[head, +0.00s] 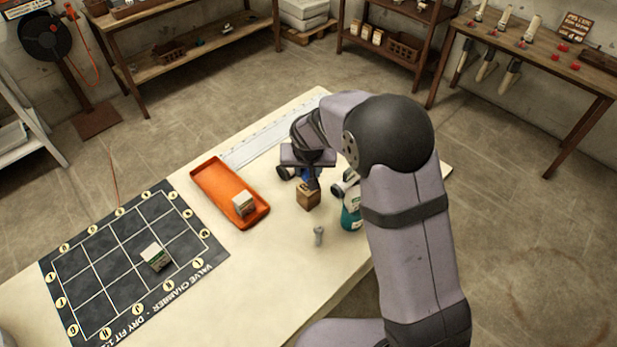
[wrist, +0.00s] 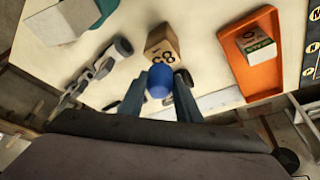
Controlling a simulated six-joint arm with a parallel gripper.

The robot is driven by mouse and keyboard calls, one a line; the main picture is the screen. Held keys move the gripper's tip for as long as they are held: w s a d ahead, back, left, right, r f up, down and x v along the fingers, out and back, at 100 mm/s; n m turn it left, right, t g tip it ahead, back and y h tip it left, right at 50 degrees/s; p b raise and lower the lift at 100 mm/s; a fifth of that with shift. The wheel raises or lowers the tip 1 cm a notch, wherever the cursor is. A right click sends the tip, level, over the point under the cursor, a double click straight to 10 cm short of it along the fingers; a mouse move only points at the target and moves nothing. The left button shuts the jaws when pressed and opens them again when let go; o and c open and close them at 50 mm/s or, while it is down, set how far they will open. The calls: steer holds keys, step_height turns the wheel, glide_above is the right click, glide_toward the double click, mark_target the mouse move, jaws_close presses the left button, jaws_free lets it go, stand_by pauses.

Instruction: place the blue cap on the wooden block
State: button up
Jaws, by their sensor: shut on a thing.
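The blue cap (wrist: 160,79) is held between the two fingertips of my gripper (wrist: 160,88) in the wrist view. In the head view a bit of blue (head: 304,174) shows under my gripper (head: 310,182), partly hidden by it. The wooden block (head: 308,198) stands on the table right by my gripper. In the wrist view the wooden block (wrist: 161,43), with dark printed marks on one face, is just beyond the cap. I cannot tell whether cap and block touch.
An orange tray (head: 213,185) holding a small box (head: 243,203) lies left of the block. A teal bottle (head: 351,217) and grey pipe fittings (wrist: 98,68) stand close by. A small grey part (head: 319,236) is in front. A dark grid mat (head: 95,262) bears another box (head: 155,256).

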mark_target(308, 176)
steer(key=shift+f+p, duration=0.35)
steer(key=shift+f, duration=1.6)
steer(key=shift+f+b, duration=0.2)
steer(key=shift+b, duration=0.1)
steer(key=o, duration=1)
steer(key=shift+r, duration=0.2)
steer(key=shift+s+r, duration=0.1)
steer(key=shift+r, duration=0.3)
steer(key=b+v, duration=0.1)
steer(key=v, duration=1)
steer(key=shift+b, duration=0.4)
steer(key=shift+s, duration=0.15)
